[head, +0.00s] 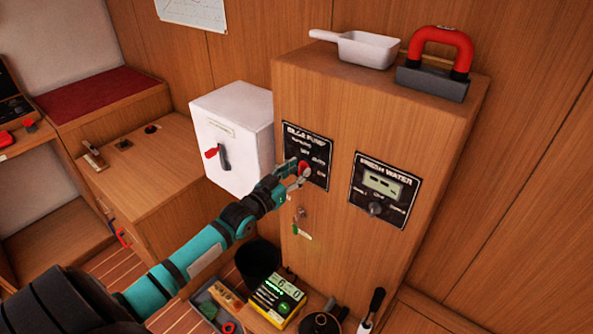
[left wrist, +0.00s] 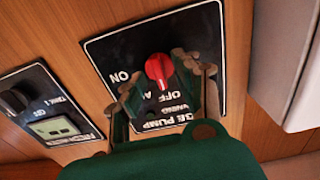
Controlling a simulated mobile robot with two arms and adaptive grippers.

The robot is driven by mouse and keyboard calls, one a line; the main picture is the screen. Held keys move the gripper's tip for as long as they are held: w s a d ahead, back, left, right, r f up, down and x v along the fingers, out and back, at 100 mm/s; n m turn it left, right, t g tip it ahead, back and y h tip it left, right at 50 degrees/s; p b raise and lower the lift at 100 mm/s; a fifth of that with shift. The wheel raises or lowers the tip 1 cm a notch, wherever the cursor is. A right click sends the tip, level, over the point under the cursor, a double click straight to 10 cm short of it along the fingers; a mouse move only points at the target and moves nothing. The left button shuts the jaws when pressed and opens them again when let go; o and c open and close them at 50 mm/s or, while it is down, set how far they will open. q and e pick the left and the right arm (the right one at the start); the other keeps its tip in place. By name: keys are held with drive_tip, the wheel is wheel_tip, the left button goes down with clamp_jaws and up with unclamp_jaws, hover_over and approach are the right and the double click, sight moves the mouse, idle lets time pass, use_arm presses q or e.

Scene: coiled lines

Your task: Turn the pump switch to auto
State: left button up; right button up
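The pump switch is a red knob (head: 304,167) on the black bilge pump panel (head: 318,175), on the front of a wooden cabinet. In the left wrist view the panel (left wrist: 108,52) appears upside down, and the knob (left wrist: 158,68) has its pale mark toward the OFF label. AUTO is partly hidden by a finger. My left gripper (head: 298,178) is at the panel. In the left wrist view its fingers (left wrist: 155,80) are apart, one on each side of the knob, with no clear grip on it. My right gripper is in neither view.
A fresh water panel (head: 385,190) is to the right on the same cabinet. A white box (head: 234,130) with a red-handled switch stands at left. A scoop (head: 366,49) and a red-handled tool (head: 440,50) lie on top. A key (head: 299,213) sits below the panel.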

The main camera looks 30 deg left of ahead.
use_arm(q)
drive_tip(key=shift+c, duration=0.7)
clamp_jaws()
drive_tip(key=m, duration=0.4)
drive_tip(key=shift+p, duration=0.3)
drive_tip(key=m, duration=0.4)
drive_tip(key=shift+d+f, duration=0.1)
drive_tip(key=shift+m, duration=0.5)
